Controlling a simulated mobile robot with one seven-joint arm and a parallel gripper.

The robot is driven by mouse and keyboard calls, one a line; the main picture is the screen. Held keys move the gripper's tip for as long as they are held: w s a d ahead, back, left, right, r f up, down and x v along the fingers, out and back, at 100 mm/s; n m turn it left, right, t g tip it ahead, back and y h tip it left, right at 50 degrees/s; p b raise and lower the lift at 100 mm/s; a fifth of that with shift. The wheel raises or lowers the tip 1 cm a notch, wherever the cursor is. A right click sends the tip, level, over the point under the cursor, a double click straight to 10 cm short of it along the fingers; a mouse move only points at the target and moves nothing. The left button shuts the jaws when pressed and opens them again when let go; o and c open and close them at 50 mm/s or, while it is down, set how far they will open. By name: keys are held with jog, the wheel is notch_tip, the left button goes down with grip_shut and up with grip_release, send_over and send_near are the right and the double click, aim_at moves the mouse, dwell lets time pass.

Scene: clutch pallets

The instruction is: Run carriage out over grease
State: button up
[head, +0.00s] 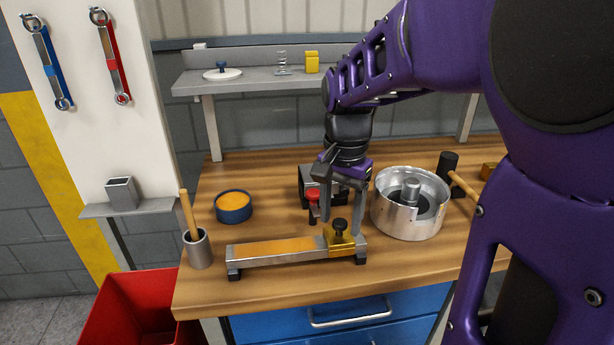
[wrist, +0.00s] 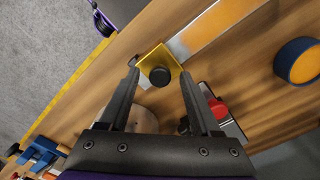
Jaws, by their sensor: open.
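The carriage (head: 341,243) is a gold block with a black knob (head: 339,226), sitting at the right end of a grey metal rail (head: 250,257). It also shows in the wrist view (wrist: 155,58). Orange grease (head: 283,246) coats the rail's top to the left of the carriage; it shows in the wrist view (wrist: 213,30) too. My gripper (head: 343,215) points down over the carriage, open. In the wrist view its fingertips (wrist: 160,78) lie on either side of the knob. I cannot tell whether either finger touches it.
A blue tub of orange grease (head: 233,207) and a cup with a wooden-handled tool (head: 197,248) stand left. A red-handled vise (head: 313,194) is close behind my gripper. A round metal housing (head: 409,205) stands close right. A red bin (head: 140,308) is below left.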

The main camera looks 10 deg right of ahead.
grip_shut()
dwell(1.3)
